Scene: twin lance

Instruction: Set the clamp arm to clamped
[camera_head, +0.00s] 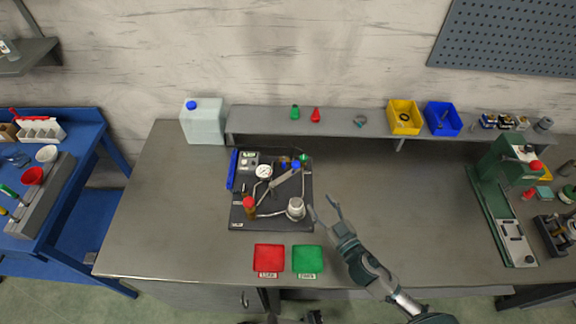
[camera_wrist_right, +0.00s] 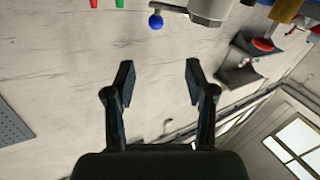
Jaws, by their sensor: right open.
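A dark fixture board (camera_head: 270,223) lies on the bench, left of the middle in the head view. It carries a round gauge (camera_head: 264,171), a grey metal lever (camera_head: 284,180) that looks like the clamp arm, a silver cylinder (camera_head: 296,208) and a brown bottle-like part with a red top (camera_head: 250,206). The lever lies diagonally; I cannot tell whether it is clamped. My right gripper (camera_head: 320,204) is open and empty, just right of the board and apart from the lever. Its spread fingers also show in the right wrist view (camera_wrist_right: 160,75). My left gripper is not in view.
A red tray (camera_head: 269,256) and a green tray (camera_head: 307,258) lie in front of the board. A white jug (camera_head: 203,122) stands behind left. A raised shelf (camera_head: 340,121) holds yellow (camera_head: 404,117) and blue bins (camera_head: 443,118). A green press (camera_head: 505,165) stands right. The bench between is clear.

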